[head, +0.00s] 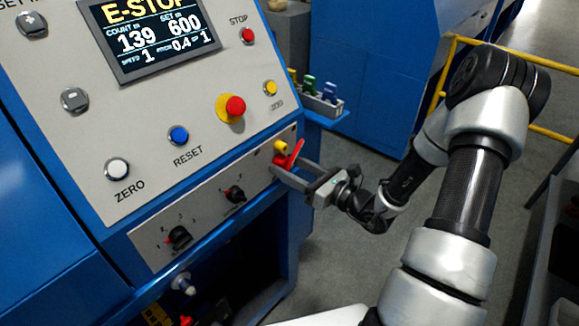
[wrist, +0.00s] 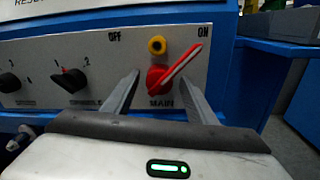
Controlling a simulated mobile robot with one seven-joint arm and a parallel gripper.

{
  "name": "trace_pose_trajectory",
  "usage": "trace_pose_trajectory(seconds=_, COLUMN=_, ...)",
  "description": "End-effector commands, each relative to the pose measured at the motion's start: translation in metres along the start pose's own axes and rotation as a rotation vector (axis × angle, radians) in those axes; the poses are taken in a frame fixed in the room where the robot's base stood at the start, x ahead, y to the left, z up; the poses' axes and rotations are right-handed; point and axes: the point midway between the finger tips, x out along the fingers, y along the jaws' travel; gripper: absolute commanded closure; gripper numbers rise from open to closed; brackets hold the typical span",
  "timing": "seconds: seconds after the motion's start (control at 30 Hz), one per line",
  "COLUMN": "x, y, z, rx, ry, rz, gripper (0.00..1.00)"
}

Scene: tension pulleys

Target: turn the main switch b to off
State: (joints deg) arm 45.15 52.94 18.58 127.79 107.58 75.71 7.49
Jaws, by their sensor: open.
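The main switch (wrist: 159,79) is a red rotary knob with a long red handle, above the label MAIN. Its handle points up and to the right, toward the ON mark (wrist: 204,31); the OFF mark (wrist: 114,37) is at the upper left. In the head view the red switch (head: 294,156) sits at the right end of the lower panel. My gripper (wrist: 162,74) is open, with one finger to the left of the knob and one to the right. The right finger is close to the handle; I cannot tell whether it touches.
A yellow round part (wrist: 157,45) sits just above the knob. Two black selector knobs (head: 179,237) (head: 234,194) are to the left on the same panel. A red emergency button (head: 235,106) is above. A small tray with coloured bottles (head: 323,99) stands behind at right.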

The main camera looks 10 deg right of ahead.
Motion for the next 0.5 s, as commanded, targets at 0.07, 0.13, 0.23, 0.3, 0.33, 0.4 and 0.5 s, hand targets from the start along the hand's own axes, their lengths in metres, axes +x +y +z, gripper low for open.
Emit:
trace_pose_trajectory(seconds=0.07, x=-0.0001, y=0.0001, z=0.0, rx=0.0, ry=0.0, rz=0.0, gripper=0.52)
trace_pose_trajectory(seconds=0.13, x=-0.0002, y=0.0001, z=0.0, rx=0.0, ry=0.0, rz=0.0, gripper=0.63)
trace_pose_trajectory(seconds=0.23, x=-0.0003, y=0.0001, z=0.0, rx=0.0, ry=0.0, rz=0.0, gripper=0.8)
trace_pose_trajectory(seconds=0.3, x=-0.0003, y=0.0001, z=0.0, rx=0.0, ry=0.0, rz=0.0, gripper=0.92)
trace_pose_trajectory(seconds=0.33, x=-0.0003, y=0.0001, z=0.0, rx=0.0, ry=0.0, rz=0.0, gripper=0.97)
trace_pose_trajectory(seconds=0.4, x=-0.0003, y=0.0001, z=0.0, rx=0.0, ry=0.0, rz=0.0, gripper=1.0)
trace_pose_trajectory(seconds=0.5, x=-0.0004, y=0.0001, z=-0.0001, rx=-0.003, ry=0.0, rz=0.001, gripper=1.0)
